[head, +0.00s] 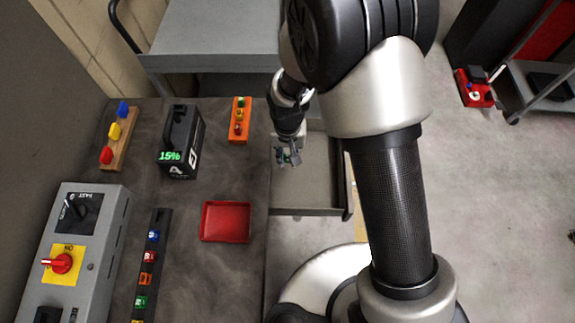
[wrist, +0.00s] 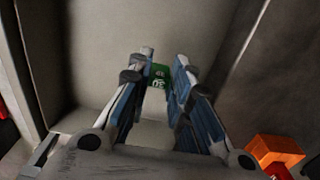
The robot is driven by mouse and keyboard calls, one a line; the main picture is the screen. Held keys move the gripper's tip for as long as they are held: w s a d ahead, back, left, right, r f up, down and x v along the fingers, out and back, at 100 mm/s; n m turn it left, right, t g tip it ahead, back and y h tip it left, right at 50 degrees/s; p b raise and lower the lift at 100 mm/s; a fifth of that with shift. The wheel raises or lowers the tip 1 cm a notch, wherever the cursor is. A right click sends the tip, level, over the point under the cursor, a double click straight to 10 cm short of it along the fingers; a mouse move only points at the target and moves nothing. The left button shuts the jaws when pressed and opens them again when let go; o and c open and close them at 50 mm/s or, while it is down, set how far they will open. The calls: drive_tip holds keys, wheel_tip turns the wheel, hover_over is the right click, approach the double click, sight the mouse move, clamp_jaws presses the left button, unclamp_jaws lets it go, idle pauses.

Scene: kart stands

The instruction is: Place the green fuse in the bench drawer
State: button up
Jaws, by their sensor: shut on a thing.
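My gripper (head: 288,157) hangs over the open bench drawer (head: 318,211), at the right edge of the bench. In the wrist view my gripper (wrist: 163,66) is shut on the green fuse (wrist: 158,83), with blue-padded fingers on either side of it. The fuse has a white marking, and its lower part is hard to make out. The pale, empty-looking drawer floor (wrist: 95,60) lies beyond it. I cannot tell the exact height of the fuse above the floor. My arm hides part of the drawer in the head view.
On the bench are a red tray (head: 225,222), a black strip of coloured fuses (head: 153,225), an orange block (head: 240,127), a black battery pack (head: 181,140), a wooden peg board (head: 118,140) and a grey switch box (head: 100,240). A grey cart (head: 215,40) stands behind.

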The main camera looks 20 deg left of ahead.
drive_tip(key=shift+f+b, duration=0.75)
drive_tip(key=shift+f, duration=1.85)
drive_tip(key=shift+f, duration=0.2)
drive_tip(key=o, duration=0.8)
drive_tip(key=shift+r, duration=0.15)
wheel_tip(320, 180, up, 12)
drive_tip(key=p, duration=0.4)
